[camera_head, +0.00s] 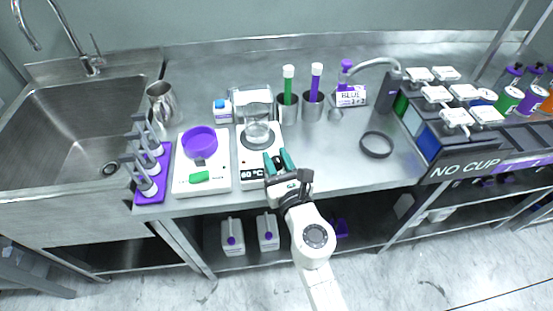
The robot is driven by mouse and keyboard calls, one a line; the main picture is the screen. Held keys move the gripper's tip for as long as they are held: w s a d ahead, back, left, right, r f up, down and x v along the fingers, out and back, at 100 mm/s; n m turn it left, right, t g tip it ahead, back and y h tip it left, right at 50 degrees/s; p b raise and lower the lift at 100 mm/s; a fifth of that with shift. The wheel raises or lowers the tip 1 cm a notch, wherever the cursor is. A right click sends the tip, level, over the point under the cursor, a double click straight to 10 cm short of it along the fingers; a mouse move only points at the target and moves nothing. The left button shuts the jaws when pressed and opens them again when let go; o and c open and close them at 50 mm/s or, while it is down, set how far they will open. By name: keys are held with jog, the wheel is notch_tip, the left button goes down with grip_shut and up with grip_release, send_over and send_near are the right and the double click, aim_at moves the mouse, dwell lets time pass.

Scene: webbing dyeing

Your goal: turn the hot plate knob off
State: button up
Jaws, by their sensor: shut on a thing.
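The hot plate (245,158) is a white unit on the steel counter, left of centre, with a dark top and a front display reading "60 °C" (251,174). A clear glass beaker (257,133) stands on its top. My gripper (278,160) has teal fingers and is at the front right corner of the hot plate, right of the display. It is shut on the hot plate knob, which is mostly hidden between and behind the fingers. The knob's angle cannot be told.
A white scale (215,180) with a purple dish (199,141) stands left of the hot plate. A purple rack (163,176) is farther left, beside the sink (75,130).

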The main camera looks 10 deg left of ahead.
jog(key=shift+n+g+y, duration=0.6)
jog(key=shift+n+y, duration=0.2)
jog(key=shift+y, duration=0.3)
jog(key=shift+w+d+n+g+y+b, duration=0.1)
jog(key=shift+n+g+y+b, duration=0.2)
jog(key=shift+n+g+y, duration=0.7)
jog(key=shift+n+g+y+b, duration=1.05)
jog(key=shift+n+g+y, duration=0.65)
jog(key=shift+g+y, duration=0.3)
jog(key=shift+g, duration=0.3)
jog(key=o, duration=0.9)
jog(key=v, duration=1)
jog(key=shift+s+d+b, duration=0.25)
jog(key=shift+s+b, duration=0.1)
jog(key=shift+b, duration=0.05)
